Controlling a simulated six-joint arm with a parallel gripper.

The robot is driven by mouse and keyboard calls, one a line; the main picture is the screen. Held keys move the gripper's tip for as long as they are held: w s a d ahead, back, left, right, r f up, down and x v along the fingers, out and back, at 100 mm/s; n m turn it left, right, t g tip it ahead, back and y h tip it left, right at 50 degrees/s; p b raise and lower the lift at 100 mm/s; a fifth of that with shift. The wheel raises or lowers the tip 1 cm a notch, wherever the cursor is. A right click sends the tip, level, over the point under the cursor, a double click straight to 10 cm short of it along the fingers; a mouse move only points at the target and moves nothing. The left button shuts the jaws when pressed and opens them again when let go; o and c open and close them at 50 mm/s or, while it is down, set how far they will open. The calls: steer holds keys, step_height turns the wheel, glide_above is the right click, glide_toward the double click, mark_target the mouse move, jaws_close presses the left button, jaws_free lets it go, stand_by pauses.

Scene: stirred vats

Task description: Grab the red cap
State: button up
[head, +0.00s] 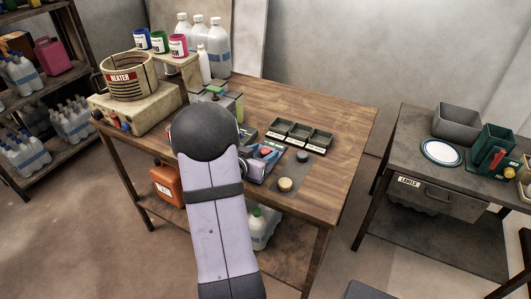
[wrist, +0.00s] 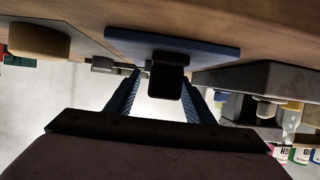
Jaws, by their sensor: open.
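A small red round piece (head: 266,152), which looks like the red cap, shows beside my arm in the head view. It sits over a blue plate (head: 257,174) on the wooden table, partly hidden by my arm. In the wrist view no red cap can be made out. My gripper (wrist: 161,84) is open there, its two blue fingers apart, low over the table in an upside-down picture. A dark block (wrist: 167,62) on the blue plate (wrist: 210,46) shows between and beyond the fingers. I cannot tell whether they touch it.
A tan round knob (head: 285,184) and a dark disc (head: 302,156) lie to the right. A tray with three compartments (head: 299,137) stands behind. A heater pot (head: 128,78) and white bottles (head: 217,48) fill the back left. The table's right side is clear.

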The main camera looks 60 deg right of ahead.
steer(key=c, duration=1.2)
step_height(320, 180, up, 10)
steer(key=p, duration=0.1)
steer(key=shift+p, duration=0.35)
